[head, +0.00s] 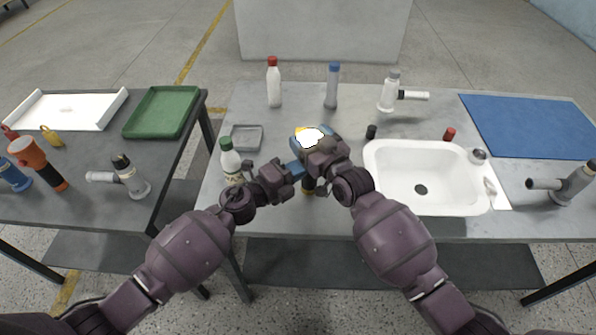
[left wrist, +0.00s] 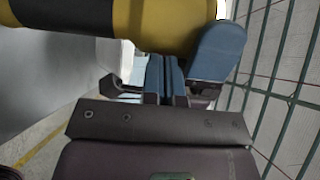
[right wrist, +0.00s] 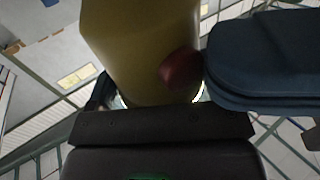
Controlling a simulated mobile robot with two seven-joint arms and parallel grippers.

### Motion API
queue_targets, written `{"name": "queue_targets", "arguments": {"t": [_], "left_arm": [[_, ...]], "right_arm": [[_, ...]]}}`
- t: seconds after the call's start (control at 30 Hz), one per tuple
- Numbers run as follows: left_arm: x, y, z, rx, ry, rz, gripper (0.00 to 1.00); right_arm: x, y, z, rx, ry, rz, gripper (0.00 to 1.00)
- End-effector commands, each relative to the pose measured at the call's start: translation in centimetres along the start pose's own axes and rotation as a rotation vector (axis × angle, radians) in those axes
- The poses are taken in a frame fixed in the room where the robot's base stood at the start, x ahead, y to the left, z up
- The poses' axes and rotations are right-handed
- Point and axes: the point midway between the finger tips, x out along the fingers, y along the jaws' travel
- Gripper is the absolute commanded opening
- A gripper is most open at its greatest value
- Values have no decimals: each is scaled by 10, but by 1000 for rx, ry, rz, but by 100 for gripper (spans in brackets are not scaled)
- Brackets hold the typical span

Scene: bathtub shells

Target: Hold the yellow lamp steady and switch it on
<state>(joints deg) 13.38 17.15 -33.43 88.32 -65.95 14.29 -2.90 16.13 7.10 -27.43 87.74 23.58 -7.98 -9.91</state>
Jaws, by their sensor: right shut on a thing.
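The yellow lamp (head: 309,137) is held over the front of the middle table, with its head end glowing bright white. In the left wrist view its yellow body (left wrist: 160,25) has a black end to the left. My right gripper (head: 318,146) is shut on the lamp. The right wrist view shows a red button (right wrist: 180,68) on the lamp's side (right wrist: 135,50). My left gripper (head: 294,169) is shut, its blue fingers (left wrist: 165,78) together against or very near the lamp at the button. Exact contact is hidden.
A green-capped bottle (head: 231,160) stands left of my left gripper and a grey tray (head: 246,138) behind it. A white sink (head: 400,160) is on the right. Two bottles (head: 273,85) (head: 332,88) stand at the back. An orange lamp (head: 30,155) is on the left table.

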Motion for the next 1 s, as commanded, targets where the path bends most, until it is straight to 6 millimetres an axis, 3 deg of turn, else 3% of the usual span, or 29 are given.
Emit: {"name": "queue_targets", "arguments": {"t": [0.33,0.53,0.7,1.0], "left_arm": [[4,-4,4,2,-7,-6,0],[-7,-4,-6,3,-4,-6,0],[-30,0,-28,0,-2,0,0],[-90,2,-26,-2,-5,3,0]], "right_arm": [[0,-10,1,12,-3,-14,47],[0,-10,2,13,-5,-14,47],[0,-8,3,11,-6,-12,47],[0,-6,4,7,-8,-8,47]]}}
